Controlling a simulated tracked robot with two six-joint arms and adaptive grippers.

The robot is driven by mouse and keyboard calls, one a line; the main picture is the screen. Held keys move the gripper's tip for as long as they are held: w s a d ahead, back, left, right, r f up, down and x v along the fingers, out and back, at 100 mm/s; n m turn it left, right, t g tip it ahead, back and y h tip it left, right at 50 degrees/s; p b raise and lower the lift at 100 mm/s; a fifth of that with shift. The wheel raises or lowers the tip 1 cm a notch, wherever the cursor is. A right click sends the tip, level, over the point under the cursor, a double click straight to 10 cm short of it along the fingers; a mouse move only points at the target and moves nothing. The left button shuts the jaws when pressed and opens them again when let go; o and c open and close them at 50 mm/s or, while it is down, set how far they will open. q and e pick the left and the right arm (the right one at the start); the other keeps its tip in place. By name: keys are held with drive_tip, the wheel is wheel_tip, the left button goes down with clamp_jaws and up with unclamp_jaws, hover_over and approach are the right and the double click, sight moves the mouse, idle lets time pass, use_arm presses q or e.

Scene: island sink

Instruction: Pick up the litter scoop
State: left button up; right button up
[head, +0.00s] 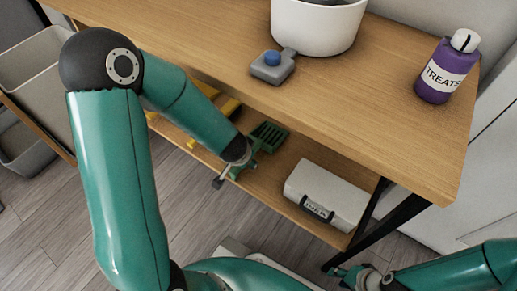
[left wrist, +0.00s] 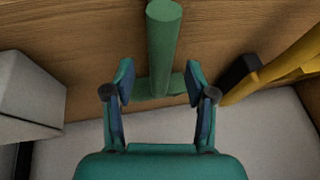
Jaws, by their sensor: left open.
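The green litter scoop (head: 268,136), with a slotted head, is on the lower wooden shelf under the tabletop. My left arm reaches down to it, and my left gripper (head: 230,174) is beside it, partly hidden by its own wrist. In the left wrist view a green bar (left wrist: 164,50), which looks like the scoop's handle, runs down to a crosspiece between the fingers of my open left gripper (left wrist: 160,82). The fingers stand on either side; I cannot tell whether they touch it. My right gripper (head: 354,275) is low at the right, away from the shelf; its opening is unclear.
A white box (head: 327,194) lies right of the scoop on the shelf. A yellow tool (left wrist: 282,72) lies on the other side. The tabletop (head: 385,125) above holds a white pot (head: 316,25), a grey block with a blue button (head: 272,66) and a purple treats bottle (head: 444,72).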

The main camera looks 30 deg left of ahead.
use_arm(q)
drive_tip(key=shift+b+x, duration=0.35)
drive_tip(key=shift+x, duration=1.25)
drive_tip(key=shift+c, duration=0.4)
clamp_jaws()
drive_tip(key=shift+r, duration=0.2)
